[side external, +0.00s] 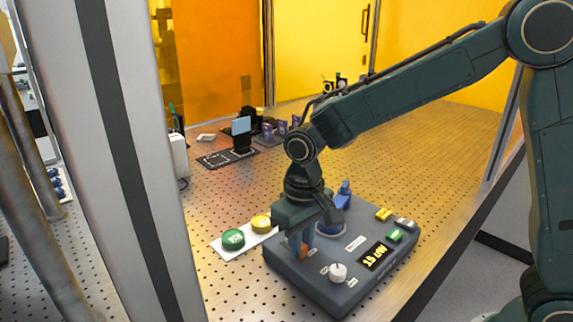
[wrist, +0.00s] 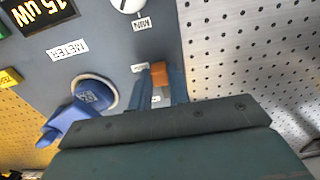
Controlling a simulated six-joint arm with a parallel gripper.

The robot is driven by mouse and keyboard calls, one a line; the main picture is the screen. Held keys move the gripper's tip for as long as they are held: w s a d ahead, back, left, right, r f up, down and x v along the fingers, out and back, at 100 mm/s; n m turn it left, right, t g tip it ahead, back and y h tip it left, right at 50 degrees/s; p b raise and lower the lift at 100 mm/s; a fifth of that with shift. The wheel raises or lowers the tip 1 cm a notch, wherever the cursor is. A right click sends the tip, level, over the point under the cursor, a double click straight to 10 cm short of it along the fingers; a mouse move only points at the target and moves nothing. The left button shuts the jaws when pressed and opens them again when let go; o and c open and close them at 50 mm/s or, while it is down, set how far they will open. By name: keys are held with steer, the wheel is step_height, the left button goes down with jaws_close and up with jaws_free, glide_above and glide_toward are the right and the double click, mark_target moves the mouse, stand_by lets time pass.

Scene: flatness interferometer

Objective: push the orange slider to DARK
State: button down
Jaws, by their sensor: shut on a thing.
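The orange slider (wrist: 161,74) is a small block on the top of a grey-blue control box (side external: 345,300). My gripper (wrist: 160,86) points down at the box, with its two blue fingers on either side of the slider, shut on it. In the side external view, only a bit of the orange slider (side external: 304,251) shows beside my gripper (side external: 302,240). Small white labels lie near the slider in the wrist view; I cannot read them, and the word DARK is not legible.
The box carries a white knob (side external: 338,272) near MIN, a display (side external: 375,257) reading 15 uW, a blue handled part (wrist: 80,112) near METER, and yellow and green buttons. A white plate with green (side external: 233,239) and yellow buttons stands left. Perforated tabletop surrounds the box.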

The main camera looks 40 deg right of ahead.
mark_target(304, 247)
steer(key=shift+s, duration=0.2)
steer(key=c, duration=1.3)
jaws_free()
steer(key=shift+r, duration=0.1)
step_height(304, 247, up, 14)
steer(key=shift+f, duration=0.15)
steer(key=s+d+t, duration=0.2)
steer(key=s+d, duration=0.2)
steer(key=s, duration=0.2)
steer(key=s+d+f+t, duration=0.1)
steer(key=s+d, duration=0.4)
steer(key=s, duration=0.2)
steer(key=s+d+t, duration=0.2)
steer(key=s+d, duration=0.2)
steer(key=s, duration=0.2)
steer(key=shift+s+d+f+t, duration=0.15)
steer(key=shift+s+d+t, duration=0.05)
steer(key=shift+d+t, duration=0.15)
